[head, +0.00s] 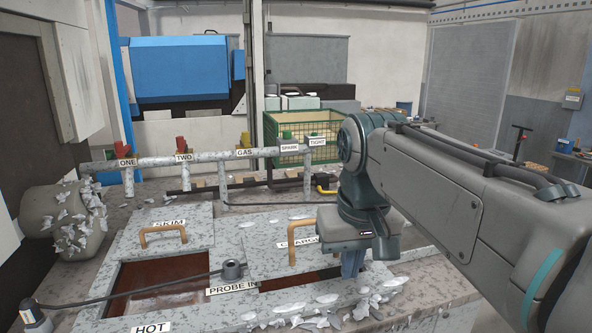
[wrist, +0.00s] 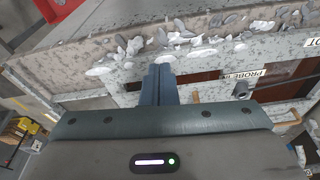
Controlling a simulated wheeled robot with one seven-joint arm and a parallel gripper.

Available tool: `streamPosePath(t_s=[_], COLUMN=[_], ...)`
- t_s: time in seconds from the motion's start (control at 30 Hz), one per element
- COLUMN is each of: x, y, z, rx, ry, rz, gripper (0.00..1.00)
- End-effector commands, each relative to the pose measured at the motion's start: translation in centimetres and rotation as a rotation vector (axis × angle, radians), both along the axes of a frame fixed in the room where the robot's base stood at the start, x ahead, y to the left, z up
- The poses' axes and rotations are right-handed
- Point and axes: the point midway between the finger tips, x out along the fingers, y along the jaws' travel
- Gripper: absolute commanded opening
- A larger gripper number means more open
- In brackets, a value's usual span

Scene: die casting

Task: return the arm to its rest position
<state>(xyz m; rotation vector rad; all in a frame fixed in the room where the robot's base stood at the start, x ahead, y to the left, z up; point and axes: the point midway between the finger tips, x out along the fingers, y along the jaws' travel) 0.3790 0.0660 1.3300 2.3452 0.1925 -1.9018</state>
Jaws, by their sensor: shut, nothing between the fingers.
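My arm reaches in from the right of the head view. My gripper (head: 353,272) points down over the front right part of the furnace top, by the lid (head: 270,238) whose label is partly hidden by my arm. In the wrist view my gripper (wrist: 158,72) has its blue fingers together, with nothing between them. Metal flakes (wrist: 135,45) lie on the surface beyond the fingertips. I cannot tell whether the fingertips touch the surface.
The SKIM lid (head: 160,228) with a tan handle is at left, beside dark red openings (head: 160,275). A probe (head: 232,270) with a cable sits in front. Pipes with valves (head: 185,158) run behind. A green wire basket (head: 290,130) stands further back.

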Motion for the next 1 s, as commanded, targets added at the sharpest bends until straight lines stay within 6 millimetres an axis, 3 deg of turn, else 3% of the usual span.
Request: streamPosePath(t_s=[0.3,0.5,0.67,1.0], x=[-5.7,-8.2,-8.9,-8.9], y=[-4.9,-6.3,-6.6,-6.6], z=[-11.1,-15.7,-16.9,-16.8], rx=[0.01,0.015,0.016,0.016], ry=[-0.084,-0.119,-0.128,-0.127], rz=[-0.116,-0.157,-0.166,-0.166], gripper=[0.0,0.0,0.0,0.0])
